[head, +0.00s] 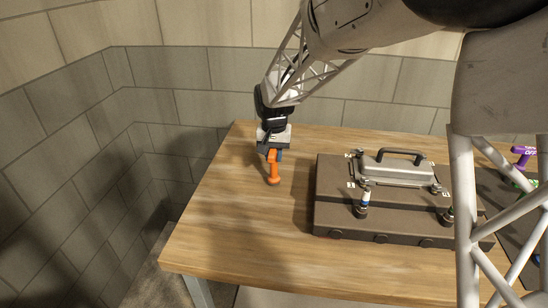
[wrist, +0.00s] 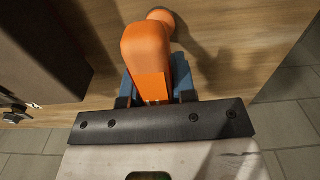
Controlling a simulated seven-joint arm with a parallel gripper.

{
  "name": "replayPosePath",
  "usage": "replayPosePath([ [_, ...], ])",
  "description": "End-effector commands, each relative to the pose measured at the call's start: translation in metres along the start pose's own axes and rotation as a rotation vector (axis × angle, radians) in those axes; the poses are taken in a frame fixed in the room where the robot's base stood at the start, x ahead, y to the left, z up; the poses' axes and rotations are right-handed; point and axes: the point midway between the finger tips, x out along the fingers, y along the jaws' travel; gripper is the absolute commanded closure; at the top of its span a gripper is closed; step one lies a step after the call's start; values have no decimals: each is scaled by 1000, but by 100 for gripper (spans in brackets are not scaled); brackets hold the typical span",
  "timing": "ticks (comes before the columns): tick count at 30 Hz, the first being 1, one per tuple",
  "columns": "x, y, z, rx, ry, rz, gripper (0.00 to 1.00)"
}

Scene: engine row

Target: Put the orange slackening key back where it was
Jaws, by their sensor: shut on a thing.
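The orange slackening key (head: 273,173) is in my gripper (head: 270,153), at the left part of the wooden table. It hangs below the fingers, its rounded lower end close to the tabletop; I cannot tell if it touches. In the wrist view the orange key (wrist: 147,50) fills the space between the blue fingers of my gripper (wrist: 160,85). The gripper is shut on it. The key's upper end is partly hidden by the fingers.
A dark brown engine block (head: 335,205) with a metal cover and black handle (head: 400,152) stands right of the key. A purple tool (head: 522,154) stands on a dark mat (head: 497,195) at the far right. The wooden table (head: 235,225) is bare around the key and in front.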

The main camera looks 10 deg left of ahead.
Motion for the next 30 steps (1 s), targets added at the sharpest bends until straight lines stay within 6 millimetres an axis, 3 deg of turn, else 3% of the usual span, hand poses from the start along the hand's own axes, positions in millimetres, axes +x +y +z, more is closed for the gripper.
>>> replayPosePath([
  [4, 10, 0, 0, 0, 1, 0, 100],
  [18, 13, 0, 0, 0, 1, 0, 100],
  [19, 14, 0, 0, 0, 0, 0, 70],
  [23, 14, 0, 0, 0, 0, 0, 50],
  [30, 14, 0, 0, 0, 0, 0, 49],
])
